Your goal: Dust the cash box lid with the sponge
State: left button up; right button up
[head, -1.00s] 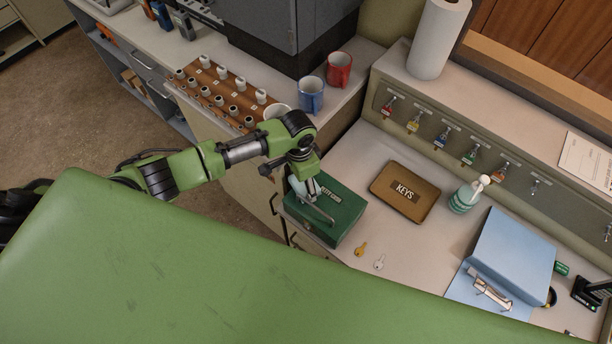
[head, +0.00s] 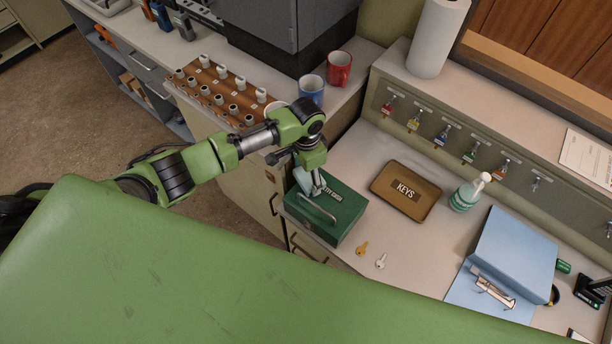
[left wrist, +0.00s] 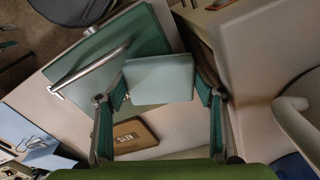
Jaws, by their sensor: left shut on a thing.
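The dark green cash box (head: 340,222) stands on the desk with its lid shut and a metal handle on top. It also shows at upper left in the left wrist view (left wrist: 143,40). My left gripper (head: 313,187) is over the lid's far left part, beside the handle. It is shut on a pale blue-green sponge (left wrist: 160,78), which sits between its two fingers. In the head view the sponge (head: 302,181) is partly hidden by the fingers. I cannot tell whether it touches the lid. The lid's label is partly covered. My right gripper is not in view.
A blue mug (head: 311,90) and red mug (head: 339,68) stand behind on the counter.

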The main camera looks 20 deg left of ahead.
aim_at(308, 176)
pick_arm(q)
notch_tip(308, 176, up, 2)
jog(key=shift+r+p, duration=0.1)
jog(key=shift+p, duration=0.65)
jog(key=shift+r, duration=1.9)
jog(key=shift+r, duration=1.5)
jog(key=shift+d+f, duration=0.1)
